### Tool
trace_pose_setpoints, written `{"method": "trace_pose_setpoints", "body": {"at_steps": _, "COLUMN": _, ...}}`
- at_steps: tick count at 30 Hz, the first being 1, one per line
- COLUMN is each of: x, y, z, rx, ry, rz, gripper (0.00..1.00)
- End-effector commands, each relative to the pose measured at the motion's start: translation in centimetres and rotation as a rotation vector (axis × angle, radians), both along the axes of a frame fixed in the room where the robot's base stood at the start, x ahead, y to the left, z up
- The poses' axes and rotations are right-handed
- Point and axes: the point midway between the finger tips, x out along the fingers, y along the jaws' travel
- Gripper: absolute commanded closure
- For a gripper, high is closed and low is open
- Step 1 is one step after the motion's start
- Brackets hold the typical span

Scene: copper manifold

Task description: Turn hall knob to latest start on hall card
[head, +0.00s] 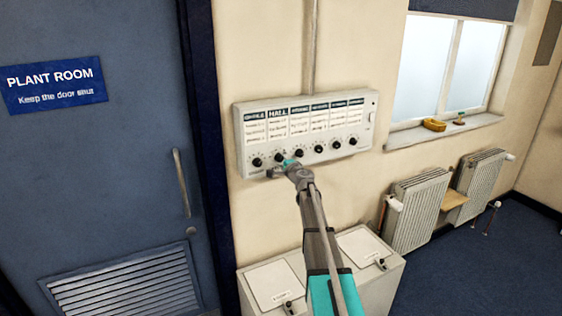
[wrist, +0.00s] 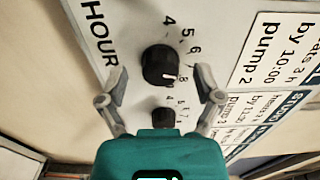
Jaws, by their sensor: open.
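A pale control panel (head: 369,118) on the wall carries a row of cards above a row of black knobs. The second card, the hall card (head: 278,126), is headed HALL; its lines are too small to read here. The hall knob (wrist: 160,66) is large in the wrist view, its white mark by the 8. It is partly hidden in the head view. My gripper (head: 281,170) is at the panel's lower left. In the wrist view my gripper (wrist: 161,80) is open, one finger on each side of the knob, with visible gaps. A partial card (wrist: 275,48) reads "by 10:00 pump 2".
Another knob (wrist: 164,118) and a STUDIO card (wrist: 245,110) are close by in the wrist view. Below the panel stands a pale cabinet (head: 384,287). Radiators (head: 416,215) and a windowsill (head: 448,130) are to the right; a blue door (head: 110,190) is at left.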

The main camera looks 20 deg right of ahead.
Motion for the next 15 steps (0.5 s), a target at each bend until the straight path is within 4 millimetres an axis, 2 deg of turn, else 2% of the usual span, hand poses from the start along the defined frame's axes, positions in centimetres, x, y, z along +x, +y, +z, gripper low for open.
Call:
{"method": "trace_pose_setpoints", "body": {"at_steps": 8, "x": -2.0, "y": 0.0, "z": 0.0, "rx": 0.000, "ry": 0.000, "rz": -0.001, "gripper": 0.16}}
{"method": "trace_pose_setpoints", "body": {"at_steps": 15, "x": -5.6, "y": -0.1, "z": 0.0, "rx": 0.000, "ry": 0.000, "rz": -0.001, "gripper": 0.16}}
